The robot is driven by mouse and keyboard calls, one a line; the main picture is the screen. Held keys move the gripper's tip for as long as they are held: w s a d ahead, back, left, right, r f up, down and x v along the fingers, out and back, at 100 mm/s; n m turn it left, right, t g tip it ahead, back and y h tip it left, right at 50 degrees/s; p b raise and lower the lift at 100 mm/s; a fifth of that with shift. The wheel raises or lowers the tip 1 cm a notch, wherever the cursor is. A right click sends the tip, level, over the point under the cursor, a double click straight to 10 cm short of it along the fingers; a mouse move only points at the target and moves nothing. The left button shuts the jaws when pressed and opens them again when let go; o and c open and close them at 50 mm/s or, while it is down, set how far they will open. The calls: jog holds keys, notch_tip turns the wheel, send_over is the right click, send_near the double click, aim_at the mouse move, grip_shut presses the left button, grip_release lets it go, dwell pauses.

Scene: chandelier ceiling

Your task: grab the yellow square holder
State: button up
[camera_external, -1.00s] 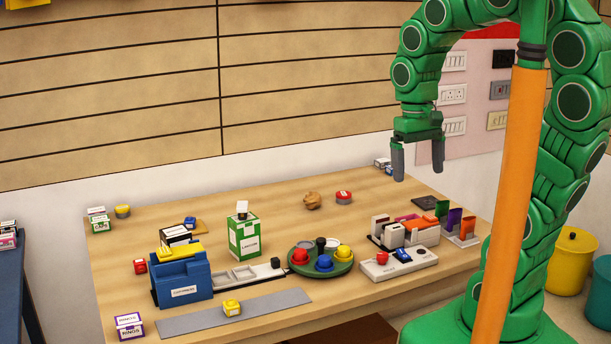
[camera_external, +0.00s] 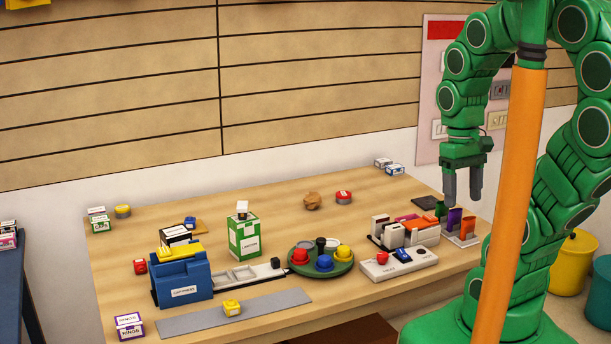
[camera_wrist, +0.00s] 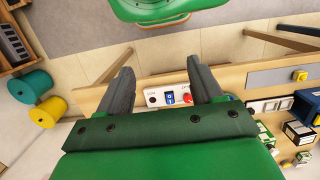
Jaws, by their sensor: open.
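A small yellow square block (camera_external: 232,308), which looks like the yellow square holder, sits on the grey strip (camera_external: 180,322) near the table's front edge. It also shows in the wrist view (camera_wrist: 299,75) at the right, on the grey strip. My gripper (camera_external: 462,197) is open and empty, above the right end of the table near the purple and orange upright cards. It is well to the right of the yellow block and apart from it. In the wrist view my two fingers (camera_wrist: 160,72) are spread, and nothing is between their tips.
A blue box (camera_external: 183,280) with a yellow top stands behind the grey strip. A green box (camera_external: 244,238), a round green tray (camera_external: 339,268) with coloured pieces, a white panel (camera_external: 376,273) and a card rack (camera_external: 385,243) stand between block and gripper. The table's back middle is mostly clear.

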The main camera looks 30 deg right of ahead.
jog(key=m+y, duration=1.2)
jog(key=y, duration=0.2)
send_over(233, 298)
jog(key=s+d, duration=0.1)
jog(key=d, duration=0.6)
notch_tip(233, 298, down, 12)
jog(key=f+m, duration=0.1)
jog(key=f, duration=0.2)
jog(key=w+a+f+m+t, duration=0.1)
jog(key=f+m, duration=0.1)
jog(key=f, duration=0.1)
jog(key=f+m, duration=0.2)
jog(key=f, duration=0.2)
jog(key=shift+w+a+f+t, duration=0.1)
jog(key=shift+w+a+t, duration=0.3)
jog(key=shift+a+f+m+h, duration=0.15)
jog(key=shift+f+m+h, duration=0.15)
jog(key=shift+f+m, duration=0.3)
jog(key=shift+s+x, duration=0.2)
jog(key=shift+x, duration=3.55)
